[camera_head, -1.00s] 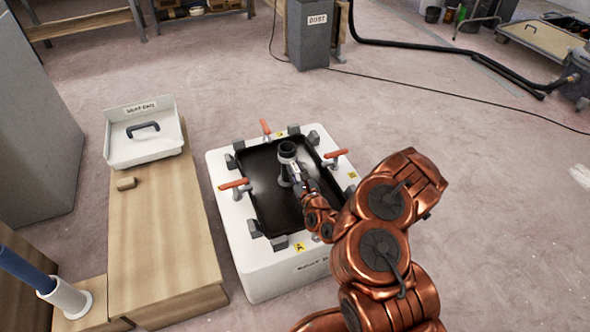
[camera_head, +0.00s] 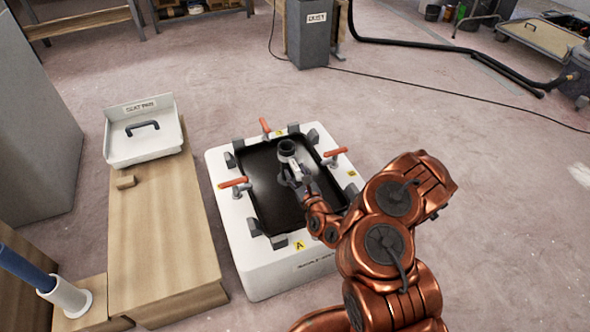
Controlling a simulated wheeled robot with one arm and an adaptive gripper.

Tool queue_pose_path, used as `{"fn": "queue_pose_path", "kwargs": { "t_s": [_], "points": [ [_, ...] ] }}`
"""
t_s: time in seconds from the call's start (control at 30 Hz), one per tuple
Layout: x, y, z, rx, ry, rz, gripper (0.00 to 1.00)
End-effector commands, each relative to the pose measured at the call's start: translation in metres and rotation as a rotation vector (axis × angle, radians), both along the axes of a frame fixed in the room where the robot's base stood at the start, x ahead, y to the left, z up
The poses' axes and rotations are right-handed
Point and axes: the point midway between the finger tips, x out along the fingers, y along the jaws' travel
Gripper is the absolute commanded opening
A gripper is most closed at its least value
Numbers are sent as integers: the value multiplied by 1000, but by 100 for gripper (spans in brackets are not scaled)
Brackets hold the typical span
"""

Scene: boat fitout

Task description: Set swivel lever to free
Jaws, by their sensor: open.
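A black panel (camera_head: 268,190) lies on top of a white box-shaped fixture (camera_head: 225,215). My gripper (camera_head: 288,180) is open, low over the panel and right beside the post's near side. I cannot tell whether it touches the post. I cannot make out the swivel lever for certain; my gripper and arm cover part of the area around the post.
Red-handled clamps (camera_head: 234,182) and grey blocks (camera_head: 308,135) ring the panel. The floor behind the fixture is clear.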

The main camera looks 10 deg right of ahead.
Motion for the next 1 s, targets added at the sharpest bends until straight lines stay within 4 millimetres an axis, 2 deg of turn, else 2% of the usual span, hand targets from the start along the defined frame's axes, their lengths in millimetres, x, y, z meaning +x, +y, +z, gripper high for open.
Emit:
{"fn": "queue_pose_path", "kwargs": {
  "t_s": [0.5,1.0],
  "points": [
    [-45,-10,0,1,1,-2,48],
    [-53,-10,1,0,-2,-1,48]
  ]
}}
